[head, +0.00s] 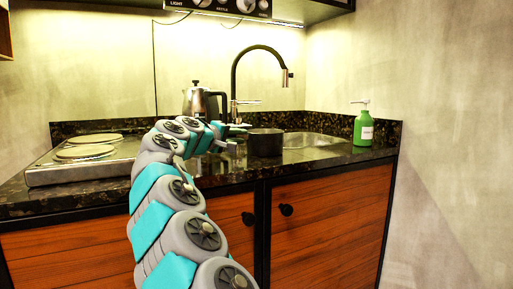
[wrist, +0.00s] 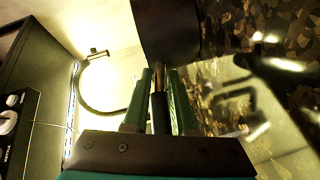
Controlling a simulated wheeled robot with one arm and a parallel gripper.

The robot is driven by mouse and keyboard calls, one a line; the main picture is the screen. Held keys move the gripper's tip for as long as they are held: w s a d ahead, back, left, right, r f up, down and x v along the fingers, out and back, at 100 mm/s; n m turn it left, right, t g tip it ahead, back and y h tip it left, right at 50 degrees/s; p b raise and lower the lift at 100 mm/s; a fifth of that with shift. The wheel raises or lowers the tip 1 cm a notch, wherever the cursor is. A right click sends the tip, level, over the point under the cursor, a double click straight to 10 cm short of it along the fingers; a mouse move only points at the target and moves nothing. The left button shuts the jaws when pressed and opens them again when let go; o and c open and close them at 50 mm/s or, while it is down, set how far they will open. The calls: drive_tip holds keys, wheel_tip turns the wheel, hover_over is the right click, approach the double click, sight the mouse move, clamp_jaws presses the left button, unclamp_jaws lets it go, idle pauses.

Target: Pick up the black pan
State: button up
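The black pan (head: 265,142) is at the counter's front, left of the sink, upright. In the wrist view the pan's dark body (wrist: 165,30) fills the top middle, and its handle (wrist: 159,85) runs down between my fingers. My gripper (head: 233,143) is at the pan's left side in the head view. In the wrist view my gripper's green fingers (wrist: 160,78) lie close along both sides of the handle, with little or no gap, and look shut on it. I cannot tell whether the pan's base touches the counter.
A kettle (head: 203,101) and a black tap (head: 235,75) stand behind. The sink (head: 310,140) and a green soap bottle (head: 363,128) are to the right. A two-plate hob (head: 80,170) is at the left. Wooden cabinet doors (head: 325,235) are below the counter.

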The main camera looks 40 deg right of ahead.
clamp_jaws()
idle(0.9)
